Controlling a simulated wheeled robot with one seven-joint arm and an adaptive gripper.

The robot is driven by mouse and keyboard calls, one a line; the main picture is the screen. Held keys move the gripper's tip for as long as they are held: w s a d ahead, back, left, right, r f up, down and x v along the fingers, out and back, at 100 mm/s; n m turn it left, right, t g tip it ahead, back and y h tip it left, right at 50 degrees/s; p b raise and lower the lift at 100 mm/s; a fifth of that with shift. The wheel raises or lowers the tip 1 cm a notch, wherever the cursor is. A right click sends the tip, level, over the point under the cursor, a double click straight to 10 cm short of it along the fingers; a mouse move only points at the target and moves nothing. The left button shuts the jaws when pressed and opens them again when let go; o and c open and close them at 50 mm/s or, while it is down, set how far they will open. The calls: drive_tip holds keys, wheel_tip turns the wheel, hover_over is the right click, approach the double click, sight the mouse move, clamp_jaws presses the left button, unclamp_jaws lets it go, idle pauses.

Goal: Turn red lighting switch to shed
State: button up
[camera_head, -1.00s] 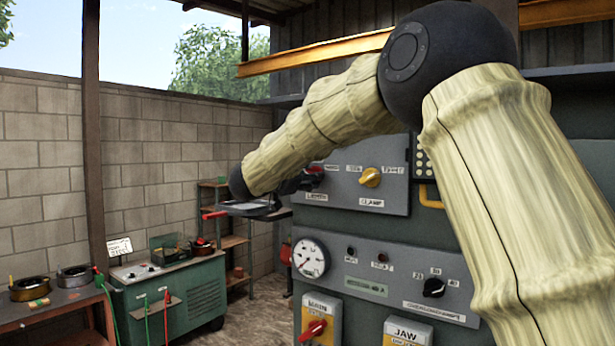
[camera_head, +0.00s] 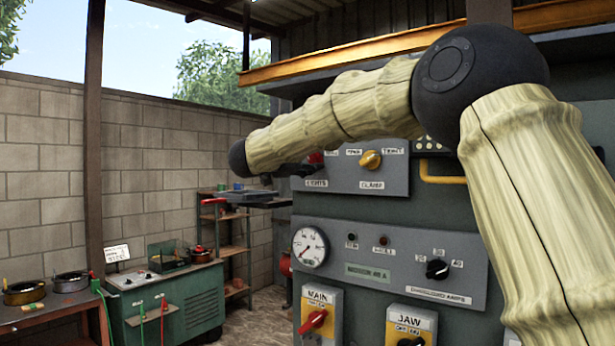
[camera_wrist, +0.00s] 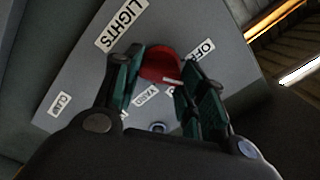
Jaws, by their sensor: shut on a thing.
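The red lighting switch (camera_wrist: 160,66) is a round knob on the grey panel above the LIGHTS label (camera_head: 316,183). In the wrist view the knob sits between my gripper's two dark green fingers (camera_wrist: 161,75), which are shut on it. An OFF label (camera_wrist: 206,47) and a YARD label (camera_wrist: 139,95) are beside it; another label is partly hidden by a finger. A white mark shows on the knob near the right finger. In the head view the red switch (camera_head: 316,158) shows just beyond my gripper (camera_head: 298,170), partly covered.
A yellow CLAMP knob (camera_head: 370,160) is right of the switch on the same panel. Below are a gauge (camera_head: 310,247), a black selector (camera_head: 437,269) and a red MAIN handle (camera_head: 313,321). A green cabinet (camera_head: 165,300) and shelf (camera_head: 225,243) stand left.

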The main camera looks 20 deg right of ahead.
drive_tip(key=m+b, duration=0.3)
drive_tip(key=b, duration=0.1)
drive_tip(key=m+b, duration=0.2)
drive_tip(key=b, duration=0.1)
drive_tip(key=shift+f+m, duration=0.25)
drive_tip(key=shift+m, duration=0.05)
idle(0.3)
drive_tip(key=o, duration=1)
drive_tip(key=shift+r, duration=0.15)
drive_tip(key=shift+o, duration=0.2)
drive_tip(key=v, duration=1.2)
